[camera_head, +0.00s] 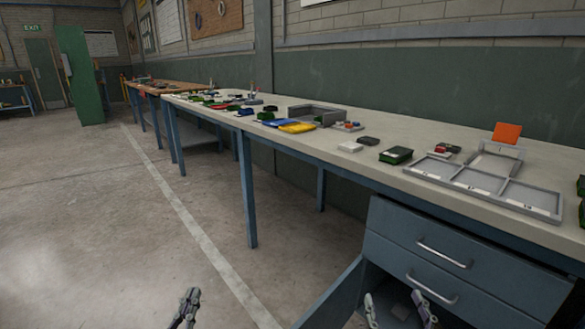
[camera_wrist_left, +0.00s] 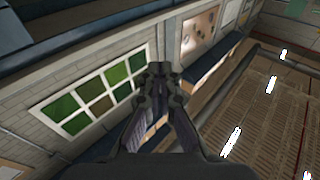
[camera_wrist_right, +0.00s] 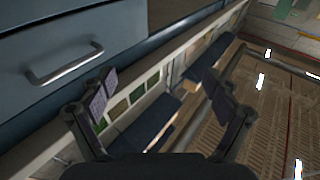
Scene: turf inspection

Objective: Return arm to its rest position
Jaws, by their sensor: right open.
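My left gripper (camera_head: 190,294) shows low in the head view over the bare floor, left of the bench. In the left wrist view its fingertips (camera_wrist_left: 160,72) meet, with nothing visible between them. My right gripper (camera_head: 393,298) is at the bottom of the head view, in front of the open cabinet under the drawers. In the right wrist view its fingers (camera_wrist_right: 160,90) are wide apart and empty. They are apart from the drawer handle (camera_wrist_right: 65,64).
The open cabinet door (camera_head: 335,298) stands left of my right gripper. Drawers (camera_head: 480,252) are above the cabinet. The long bench (camera_head: 350,172) carries a grey sectioned tray (camera_head: 480,181), a green box (camera_head: 396,156) and small parts. The floor (camera_head: 90,230) on the left is clear.

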